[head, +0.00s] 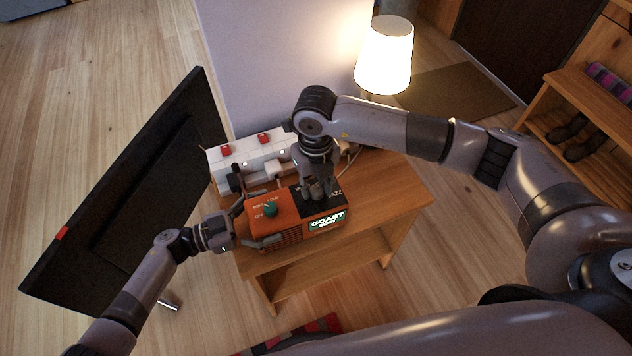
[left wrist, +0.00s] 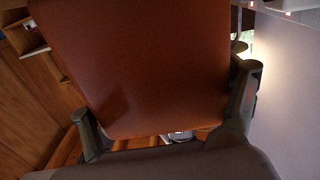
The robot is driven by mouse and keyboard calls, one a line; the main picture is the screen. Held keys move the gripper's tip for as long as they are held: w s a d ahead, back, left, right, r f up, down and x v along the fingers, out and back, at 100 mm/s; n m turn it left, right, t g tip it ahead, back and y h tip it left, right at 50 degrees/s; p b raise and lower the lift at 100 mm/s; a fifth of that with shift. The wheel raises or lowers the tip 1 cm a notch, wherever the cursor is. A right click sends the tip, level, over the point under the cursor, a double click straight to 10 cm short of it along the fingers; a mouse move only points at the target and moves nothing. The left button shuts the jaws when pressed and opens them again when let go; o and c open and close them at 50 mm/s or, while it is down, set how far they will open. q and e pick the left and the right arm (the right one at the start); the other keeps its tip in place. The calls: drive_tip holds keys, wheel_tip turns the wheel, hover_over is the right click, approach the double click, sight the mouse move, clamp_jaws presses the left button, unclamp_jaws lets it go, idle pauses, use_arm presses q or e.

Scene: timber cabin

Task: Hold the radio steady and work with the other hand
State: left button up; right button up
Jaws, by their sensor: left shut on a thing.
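The radio (head: 291,230) is an orange box with a black right-hand part, a teal knob (head: 270,209) on top and a lit green display (head: 327,221) reading "COAST". It sits on a small wooden table. My left gripper (head: 256,222) is shut on the radio's left end, one finger on the front side and one at the back. In the left wrist view the radio's orange end (left wrist: 140,65) fills the space between the fingers. My right gripper (head: 318,190) points down at the black part of the radio's top. Its fingertips hide what is beneath them, beside the "JAZZ" lettering.
A white power strip (head: 236,160) with red switches and plugs lies behind the radio on the table (head: 395,188). A lit lamp (head: 385,58) stands at the back. A large black panel (head: 140,190) stands left, close to my left arm. A shoe bench (head: 582,105) is at far right.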

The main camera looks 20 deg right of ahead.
drive_tip(key=o, duration=0.4)
drive_tip(key=shift+c, duration=0.2)
wheel_tip(320, 180, up, 12)
idle(0.4)
wheel_tip(320, 180, up, 7)
hover_over(316, 188)
use_arm(q)
drive_tip(key=o, duration=1.9)
